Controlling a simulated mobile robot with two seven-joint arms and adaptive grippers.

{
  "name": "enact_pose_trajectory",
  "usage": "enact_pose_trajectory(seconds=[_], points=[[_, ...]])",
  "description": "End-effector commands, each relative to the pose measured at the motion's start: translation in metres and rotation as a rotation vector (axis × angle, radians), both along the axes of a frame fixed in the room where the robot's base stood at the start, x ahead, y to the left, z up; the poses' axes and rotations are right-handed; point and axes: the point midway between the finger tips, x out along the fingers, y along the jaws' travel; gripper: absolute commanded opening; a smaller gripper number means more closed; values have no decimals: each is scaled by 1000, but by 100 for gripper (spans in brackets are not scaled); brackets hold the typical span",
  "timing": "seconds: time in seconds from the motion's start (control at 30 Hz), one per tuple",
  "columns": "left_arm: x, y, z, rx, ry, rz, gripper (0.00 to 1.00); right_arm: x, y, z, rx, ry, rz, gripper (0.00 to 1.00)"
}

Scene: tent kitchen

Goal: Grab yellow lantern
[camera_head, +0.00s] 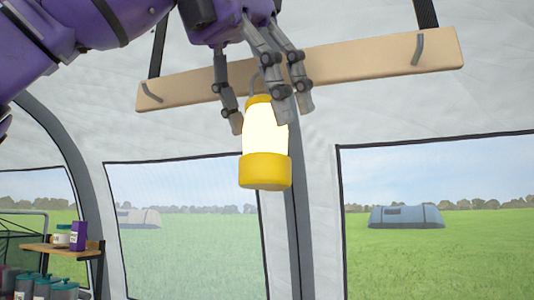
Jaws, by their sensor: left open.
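The yellow lantern (265,172) hangs upright below a wooden bar, with a glowing white middle between a yellow cap and a yellow base. Its grey handle loop shows above the cap, partly hidden by my fingers. My left gripper (268,115) reaches down from above at the lantern's top. Its fingers are open, one to the left of the cap and the others to the right and in front. I cannot tell whether any finger touches the lantern. My right gripper is not in view.
The wooden bar (360,70) hangs on dark straps, with grey hooks (418,48) near its ends. It lies close behind my fingers. A small shelf (62,248) with jars and a purple box is at lower left. The space below the lantern is clear.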

Motion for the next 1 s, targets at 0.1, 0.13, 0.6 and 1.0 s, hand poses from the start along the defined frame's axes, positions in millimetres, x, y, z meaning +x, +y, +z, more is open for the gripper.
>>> enact_pose_trajectory(seconds=[0.1, 0.13, 0.6, 1.0], points=[[6, -5, -16, 1, 3, -2, 64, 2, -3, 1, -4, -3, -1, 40], [7, -6, -18, 1, 2, -1, 64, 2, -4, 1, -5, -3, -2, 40], [9, -8, -22, -1, 0, 1, 46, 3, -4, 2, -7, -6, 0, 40], [9, -8, -22, -2, -1, 0, 0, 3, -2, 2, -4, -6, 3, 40]])
